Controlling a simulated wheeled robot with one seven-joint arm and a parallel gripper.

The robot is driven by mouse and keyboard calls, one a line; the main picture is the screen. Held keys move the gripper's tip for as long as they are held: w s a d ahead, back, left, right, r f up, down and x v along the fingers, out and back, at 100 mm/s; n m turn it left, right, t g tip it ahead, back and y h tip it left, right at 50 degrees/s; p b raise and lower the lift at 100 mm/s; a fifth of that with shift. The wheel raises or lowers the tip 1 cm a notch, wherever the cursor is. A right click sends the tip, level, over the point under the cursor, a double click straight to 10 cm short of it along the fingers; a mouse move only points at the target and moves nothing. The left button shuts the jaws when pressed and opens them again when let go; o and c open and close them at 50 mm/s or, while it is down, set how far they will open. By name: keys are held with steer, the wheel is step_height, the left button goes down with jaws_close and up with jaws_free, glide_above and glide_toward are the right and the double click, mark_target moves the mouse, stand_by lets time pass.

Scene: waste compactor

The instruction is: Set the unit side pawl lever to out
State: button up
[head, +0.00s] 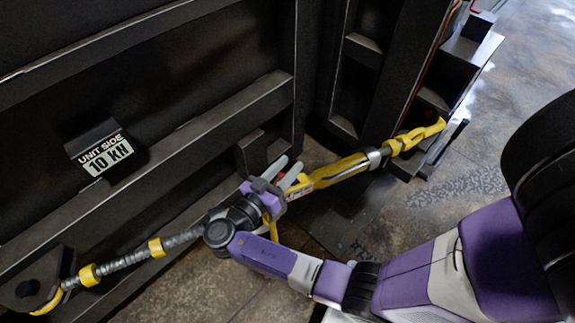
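The unit side ratchet tensioner runs diagonally across the head view, with a yellow body and handle (340,169) and a grey threaded rod (121,262) with yellow collars. My gripper (291,163) is at the tensioner's middle, at the lower left end of the yellow handle. Its two grey fingers stand apart, with a gap between them. I cannot tell whether they touch the tensioner. The pawl lever cannot be made out; my gripper and wrist cover much of the ratchet area. A yellow loop shows just below the wrist.
A sign (104,154) reading "UNIT SIDE 10 KN" is on the dark ribbed compactor wall (200,119). The tensioner's yellow hooked ends meet dark brackets at lower left and upper right. Dark steel posts stand behind the handle. Open concrete floor (530,70) lies at right.

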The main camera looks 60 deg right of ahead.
steer(key=shift+d, duration=0.1)
steer(key=shift+c, duration=0.3)
jaws_close()
stand_by(1.1)
